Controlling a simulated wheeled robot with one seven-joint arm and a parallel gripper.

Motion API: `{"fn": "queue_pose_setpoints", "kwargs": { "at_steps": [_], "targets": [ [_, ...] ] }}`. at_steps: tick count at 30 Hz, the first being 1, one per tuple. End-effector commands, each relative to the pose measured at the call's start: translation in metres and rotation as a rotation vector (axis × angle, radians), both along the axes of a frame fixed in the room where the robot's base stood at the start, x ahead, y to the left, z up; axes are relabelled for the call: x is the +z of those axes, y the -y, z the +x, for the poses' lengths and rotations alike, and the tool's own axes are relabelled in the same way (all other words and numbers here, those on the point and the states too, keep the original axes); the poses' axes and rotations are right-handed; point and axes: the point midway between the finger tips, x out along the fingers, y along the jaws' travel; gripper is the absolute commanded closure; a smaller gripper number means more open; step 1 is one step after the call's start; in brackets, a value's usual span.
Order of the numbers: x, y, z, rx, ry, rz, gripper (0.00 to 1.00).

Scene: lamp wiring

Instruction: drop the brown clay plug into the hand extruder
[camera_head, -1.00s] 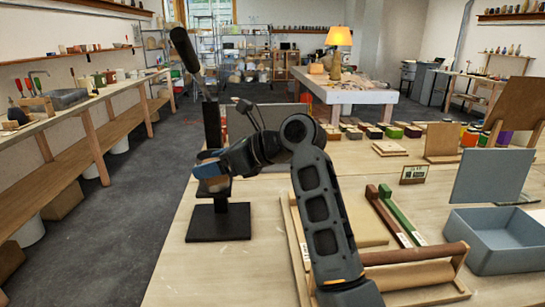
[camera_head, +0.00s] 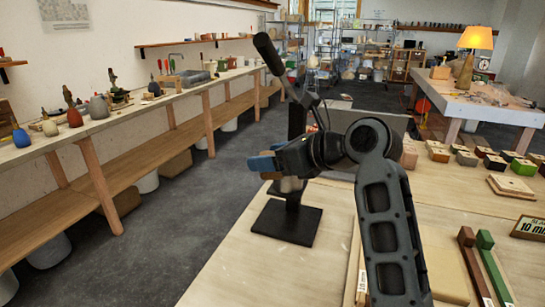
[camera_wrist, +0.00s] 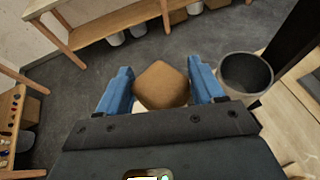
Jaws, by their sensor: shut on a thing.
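The brown clay plug (camera_wrist: 162,86) sits between the two blue fingers of my gripper (camera_wrist: 162,88) in the wrist view. My gripper is shut on it and holds it in the air. The hand extruder (camera_head: 287,221) is a black stand with a flat base, an upright column and a long raised lever at the table's left edge. Its open, empty-looking grey barrel (camera_wrist: 246,74) is just right of the right finger in the wrist view, beside the plug and not under it. In the head view my gripper (camera_head: 263,163) is left of the column, and the fingers largely hide the plug.
The extruder's dark column (camera_wrist: 292,45) rises close on the right in the wrist view. Floor (camera_head: 190,235) lies beyond the table's left edge. Wooden bars (camera_head: 478,265), small blocks (camera_head: 522,167) and a sign (camera_head: 528,228) are on the table to the right.

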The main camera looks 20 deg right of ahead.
Motion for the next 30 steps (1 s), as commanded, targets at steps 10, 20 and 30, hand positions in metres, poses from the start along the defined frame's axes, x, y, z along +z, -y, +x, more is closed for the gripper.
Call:
{"fn": "queue_pose_setpoints", "kwargs": {
  "at_steps": [10,20,30],
  "targets": [
    [0.001,0.018,0.024,-0.001,0.001,0.002,0.8],
    [0.001,0.036,0.048,-0.003,0.001,0.002,0.8],
    [0.002,0.054,0.073,-0.002,0.001,0.001,0.8]
  ]
}}
